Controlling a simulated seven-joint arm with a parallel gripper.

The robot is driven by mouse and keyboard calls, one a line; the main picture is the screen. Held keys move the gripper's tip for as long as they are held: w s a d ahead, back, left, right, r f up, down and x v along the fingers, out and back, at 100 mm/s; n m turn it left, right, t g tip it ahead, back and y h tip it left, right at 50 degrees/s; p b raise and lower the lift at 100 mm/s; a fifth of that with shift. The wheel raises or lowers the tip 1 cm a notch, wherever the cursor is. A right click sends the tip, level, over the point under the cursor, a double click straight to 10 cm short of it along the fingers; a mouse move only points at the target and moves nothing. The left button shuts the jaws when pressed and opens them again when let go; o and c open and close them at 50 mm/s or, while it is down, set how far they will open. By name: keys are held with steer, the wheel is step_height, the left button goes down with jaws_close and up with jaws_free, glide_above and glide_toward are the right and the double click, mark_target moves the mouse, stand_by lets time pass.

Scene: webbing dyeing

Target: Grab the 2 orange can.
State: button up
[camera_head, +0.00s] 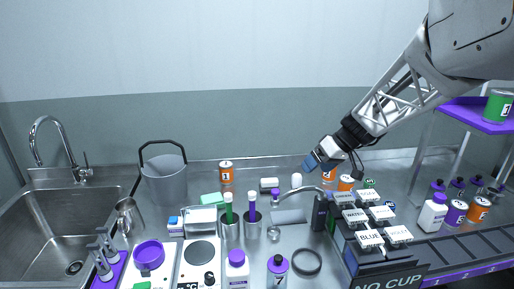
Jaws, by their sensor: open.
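Several orange cans with white labels stand on the steel counter; the numbers on them are too small to read. One orange can (226,172) is at the back left of centre. Another orange can (329,174) stands at the back, right beside my gripper and partly hidden by it. A third orange can (346,183) is just right and in front of that one. One more orange can (478,210) is at the far right. My gripper (311,163) has blue fingertips and reaches in from the upper right. It is open, with nothing seen between its fingers.
A dispenser box with labelled buttons (370,239) stands in front of my gripper. Steel cups with green and purple handles, a grey bucket (165,178) and a sink (50,232) lie left. A purple shelf (476,114) holds a green can (498,106) at right.

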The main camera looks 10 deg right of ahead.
steer(key=w+d+f+n+t+y, duration=0.1)
steer(key=w+d+f+t, duration=0.1)
steer(key=w+d+f, duration=0.3)
steer(key=w+d+f+n+t+y, duration=0.1)
steer(key=w+d+f, duration=0.4)
steer(key=w+d, duration=0.5)
steer(key=w+d+f+n+t+y, duration=0.1)
steer(key=w+d+f+t, duration=0.2)
steer(key=w+d+f, duration=0.2)
steer(key=w+d, duration=0.3)
steer(key=d, duration=0.3)
steer(key=shift+w+d+n+t, duration=0.3)
steer(key=shift+n, duration=0.1)
steer(key=x, duration=0.6)
steer(key=shift+w+a+f, duration=0.2)
steer(key=shift+a, duration=0.1)
steer(key=shift+x, duration=2.6)
